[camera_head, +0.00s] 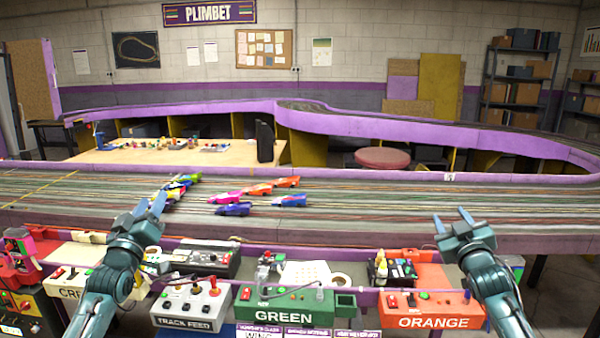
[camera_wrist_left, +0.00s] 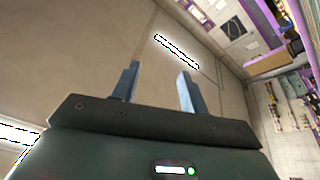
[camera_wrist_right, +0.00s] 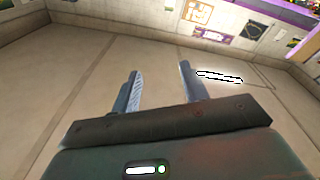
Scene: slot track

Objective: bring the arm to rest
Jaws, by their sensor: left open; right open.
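My left gripper (camera_head: 150,204) is raised at the left in the head view, in front of the slot track's near edge. Its two fingers are apart, and nothing is between them. In the left wrist view the fingers (camera_wrist_left: 158,88) point up toward the ceiling, open and empty. My right gripper (camera_head: 455,221) is raised at the right in the head view, above the orange station. Its fingers are spread and empty. In the right wrist view its fingers (camera_wrist_right: 159,88) also point toward the ceiling with a clear gap between them.
The slot track (camera_head: 380,207) runs across the scene with several toy cars (camera_head: 233,209) on it. Below stand the grey track feed box (camera_head: 190,306), the green box (camera_head: 283,308) and the orange box (camera_head: 432,310). A wooden table (camera_head: 120,155) lies beyond. Air around both grippers is clear.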

